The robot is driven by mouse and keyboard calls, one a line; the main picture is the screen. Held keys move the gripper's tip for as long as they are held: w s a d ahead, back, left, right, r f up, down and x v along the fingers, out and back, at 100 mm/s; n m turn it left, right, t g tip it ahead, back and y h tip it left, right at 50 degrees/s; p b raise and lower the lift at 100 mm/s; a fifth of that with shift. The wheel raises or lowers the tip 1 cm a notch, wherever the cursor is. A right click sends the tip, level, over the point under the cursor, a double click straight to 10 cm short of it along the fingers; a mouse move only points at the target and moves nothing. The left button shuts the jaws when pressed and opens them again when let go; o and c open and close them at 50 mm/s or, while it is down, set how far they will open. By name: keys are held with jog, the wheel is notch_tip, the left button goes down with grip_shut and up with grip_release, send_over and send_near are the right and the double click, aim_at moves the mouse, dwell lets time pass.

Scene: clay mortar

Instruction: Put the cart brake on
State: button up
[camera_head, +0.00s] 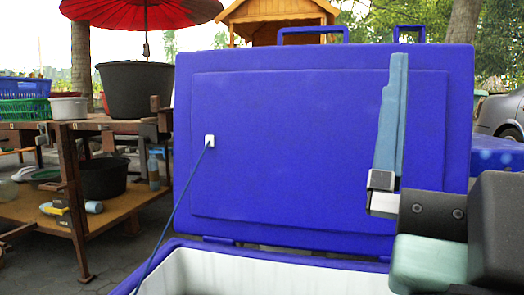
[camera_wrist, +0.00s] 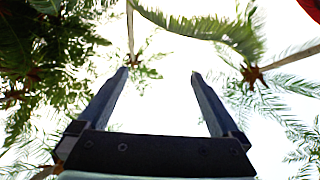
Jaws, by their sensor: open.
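My gripper (camera_head: 397,62) points upward at the right of the head view, in front of the open blue lid. It is seen from the side there, with one finger overlapping the other. In the wrist view my gripper (camera_wrist: 160,74) is open, its two fingers well apart with only sky and palm leaves between and beyond them. No cart brake can be made out in either view. A two-level wooden stand (camera_head: 112,204) is at the left; I cannot tell whether it is a cart, and no wheels show on it.
A blue box (camera_head: 125,289) with a pale inside stands open close in front, its raised blue lid (camera_head: 290,150) blocking the middle. A cord runs from the lid. Black tubs (camera_head: 137,90), baskets (camera_head: 22,100) and a red umbrella (camera_head: 140,12) are left. A car (camera_head: 503,117) is far right.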

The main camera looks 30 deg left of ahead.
jog(key=shift+r, duration=0.2)
jog(key=c, duration=0.5)
notch_tip(320, 180, up, 10)
jog(key=p, duration=1)
jog(key=shift+f, duration=0.1)
grip_shut()
notch_tip(320, 180, up, 60)
jog(key=p, duration=6)
jog(key=shift+a, duration=0.1)
